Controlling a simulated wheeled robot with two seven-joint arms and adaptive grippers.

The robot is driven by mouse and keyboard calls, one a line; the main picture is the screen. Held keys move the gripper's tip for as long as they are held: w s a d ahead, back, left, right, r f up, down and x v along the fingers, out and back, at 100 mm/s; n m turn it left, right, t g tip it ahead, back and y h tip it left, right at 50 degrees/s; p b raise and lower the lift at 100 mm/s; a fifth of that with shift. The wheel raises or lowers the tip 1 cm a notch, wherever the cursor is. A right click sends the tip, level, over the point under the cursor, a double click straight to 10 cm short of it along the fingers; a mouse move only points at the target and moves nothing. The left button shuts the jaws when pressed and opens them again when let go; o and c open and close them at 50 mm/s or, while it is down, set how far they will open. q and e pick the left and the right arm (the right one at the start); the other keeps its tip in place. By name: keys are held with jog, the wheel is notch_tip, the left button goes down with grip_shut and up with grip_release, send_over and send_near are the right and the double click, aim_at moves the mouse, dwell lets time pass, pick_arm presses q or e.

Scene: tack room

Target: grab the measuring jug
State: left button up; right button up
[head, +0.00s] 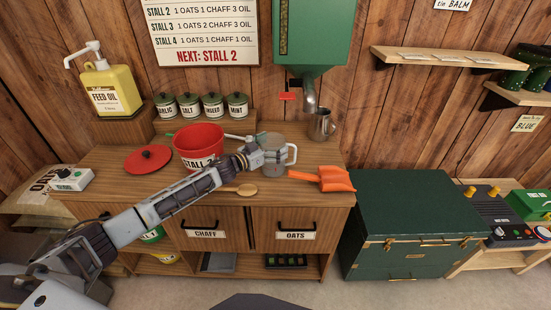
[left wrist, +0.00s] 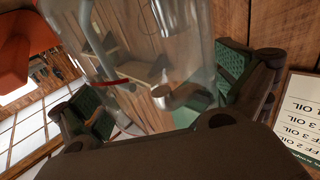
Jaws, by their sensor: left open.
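The measuring jug (head: 273,146) is clear, with a white handle on its right, and stands upright on the wooden counter. My left gripper (head: 256,153) reaches it from the left at the counter's middle and covers part of its left side. In the left wrist view the clear jug (left wrist: 155,55) fills the space between the spread green-padded fingers of my left gripper (left wrist: 165,98). A red line shows on its wall. The fingers are open; I cannot tell whether either pad touches the jug. My right gripper is not in view.
A red bucket (head: 199,140) stands left of the jug behind my left arm. An orange scoop (head: 325,179) lies to its right, and a wooden spoon (head: 240,190) in front. A metal jug (head: 322,126) stands under the green dispenser (head: 313,45).

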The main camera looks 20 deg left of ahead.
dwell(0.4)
pick_arm(q)
jog(key=c, duration=1.2)
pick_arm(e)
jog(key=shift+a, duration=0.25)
pick_arm(q)
jog(key=shift+r, duration=0.15)
notch_tip(320, 180, up, 10)
jog(key=p, duration=0.1)
jog(key=shift+p, duration=0.4)
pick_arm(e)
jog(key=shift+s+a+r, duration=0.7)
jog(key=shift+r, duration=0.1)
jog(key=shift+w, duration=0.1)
